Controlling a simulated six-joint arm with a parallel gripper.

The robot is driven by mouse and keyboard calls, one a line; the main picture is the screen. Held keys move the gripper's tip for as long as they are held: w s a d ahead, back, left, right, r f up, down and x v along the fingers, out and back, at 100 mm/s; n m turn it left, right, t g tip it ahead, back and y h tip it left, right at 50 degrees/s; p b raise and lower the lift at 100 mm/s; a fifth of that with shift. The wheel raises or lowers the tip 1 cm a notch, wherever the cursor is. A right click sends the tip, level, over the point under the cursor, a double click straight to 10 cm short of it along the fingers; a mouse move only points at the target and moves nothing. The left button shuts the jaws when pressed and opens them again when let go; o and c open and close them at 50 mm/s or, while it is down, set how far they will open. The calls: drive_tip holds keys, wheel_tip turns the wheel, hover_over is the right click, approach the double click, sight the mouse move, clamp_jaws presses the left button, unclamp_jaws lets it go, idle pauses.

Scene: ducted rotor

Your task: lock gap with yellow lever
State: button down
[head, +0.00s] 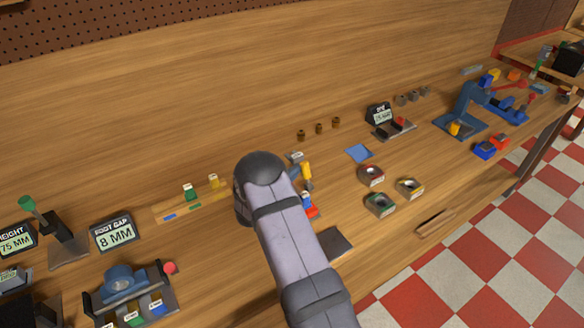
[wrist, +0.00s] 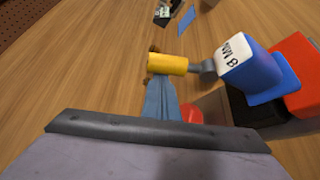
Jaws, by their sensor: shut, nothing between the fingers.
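The yellow lever (head: 306,170) stands at the middle of the bench in the head view, just right of my arm. In the wrist view the yellow lever (wrist: 167,64) is a thick yellow cylinder joined by a grey stem to a blue block (wrist: 245,62) marked 8 MM. My gripper (wrist: 159,82) is shut and empty, its tips right at the lever's near side. I cannot tell whether they touch it. A red part (wrist: 298,75) lies beyond the blue block.
A wooden strip (head: 170,213) with coloured blocks lies left of my arm. The bench behind is mostly clear.

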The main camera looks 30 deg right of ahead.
sight(305, 169)
drive_tip(key=shift+s+b, duration=0.15)
drive_tip(key=shift+b, duration=0.4)
drive_tip(key=shift+s+m+b, duration=0.15)
drive_tip(key=shift+m+b, duration=0.15)
drive_tip(key=shift+b, duration=0.35)
drive_tip(key=shift+s+h+b, duration=0.15)
drive_tip(key=shift+h+b, duration=0.15)
drive_tip(key=shift+b, duration=0.3)
drive_tip(key=s+m+t+b, duration=0.1)
drive_tip(key=b, duration=0.4)
drive_tip(key=shift+m+h, duration=0.3)
drive_tip(key=shift+m, duration=0.1)
drive_tip(key=m+b, duration=0.1)
drive_tip(key=b, duration=0.2)
drive_tip(key=s+m+h+b, duration=0.1)
drive_tip(key=b, duration=0.2)
drive_tip(key=shift+s+r+t+b, duration=0.2)
drive_tip(key=shift+r+t+b, duration=0.05)
drive_tip(key=shift+t+b, duration=0.1)
drive_tip(key=shift+s+r+m+b, duration=0.25)
drive_tip(key=shift+m+b, duration=0.05)
drive_tip(key=shift+b, duration=0.55)
drive_tip(key=shift+r, duration=0.1)
drive_tip(key=shift+w, duration=0.1)
